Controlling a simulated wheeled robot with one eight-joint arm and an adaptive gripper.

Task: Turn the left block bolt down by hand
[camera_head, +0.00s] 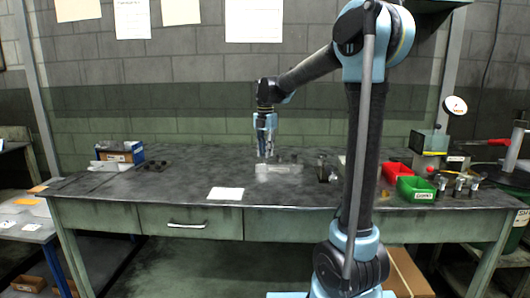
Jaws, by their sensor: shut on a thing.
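A pale metal block (280,171) lies on the dark workbench, near the middle. My gripper (266,155) points straight down over the left part of the block, with its fingertips at or just above the block's top. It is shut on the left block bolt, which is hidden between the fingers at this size. I cannot tell how far the bolt stands out of the block. Small dark shapes show at the back right of the block, too small to make out.
A dark jar-like container (322,167) stands right of the block. A white sheet (225,193) lies in front. Red (396,172) and green (416,189) bins stand at the right, near a dial gauge (455,105). The bench left of the block is mostly clear.

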